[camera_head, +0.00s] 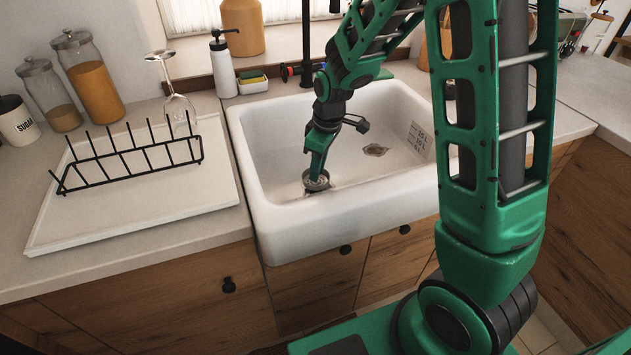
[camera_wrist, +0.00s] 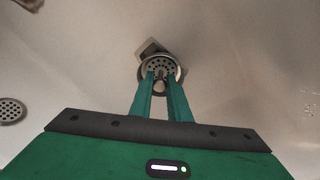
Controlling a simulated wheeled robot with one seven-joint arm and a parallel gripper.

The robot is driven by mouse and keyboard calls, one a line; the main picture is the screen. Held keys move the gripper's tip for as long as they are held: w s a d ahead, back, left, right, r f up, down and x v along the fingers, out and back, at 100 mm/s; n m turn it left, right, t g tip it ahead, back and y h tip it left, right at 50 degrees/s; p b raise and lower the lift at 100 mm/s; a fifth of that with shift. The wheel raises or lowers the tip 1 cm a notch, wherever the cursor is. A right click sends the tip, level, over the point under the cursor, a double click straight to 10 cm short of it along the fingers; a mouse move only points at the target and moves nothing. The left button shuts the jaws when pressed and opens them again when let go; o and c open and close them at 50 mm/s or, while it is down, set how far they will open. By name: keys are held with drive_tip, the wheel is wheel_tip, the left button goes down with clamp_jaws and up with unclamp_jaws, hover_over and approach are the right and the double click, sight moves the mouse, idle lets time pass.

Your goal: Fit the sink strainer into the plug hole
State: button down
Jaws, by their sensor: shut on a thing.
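My gripper (camera_head: 317,178) reaches down into the white sink (camera_head: 285,215), near its front left part. In the wrist view its two green fingers (camera_wrist: 160,80) are closed on the small knob of the round metal strainer (camera_wrist: 158,63), which has many small holes. The strainer also shows in the head view (camera_head: 316,185), low in the basin and partly covered by the fingers. A squarish darker shape (camera_wrist: 150,46) shows just behind the strainer. I cannot tell whether it is the plug hole's edge or a shadow. Whether the strainer touches the basin floor is unclear.
A brown patch (camera_head: 375,150) lies on the basin floor further back. A round perforated disc (camera_wrist: 11,111) shows at the left of the wrist view.

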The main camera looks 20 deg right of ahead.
sight(318, 182)
drive_tip(key=shift+f, duration=2.3)
drive_tip(key=c, duration=1.7)
unclamp_jaws()
drive_tip(key=shift+o, duration=0.2)
wheel_tip(318, 182, up, 12)
drive_tip(key=s+d, duration=0.1)
drive_tip(key=shift+s+d, duration=0.15)
drive_tip(key=shift+s, duration=0.1)
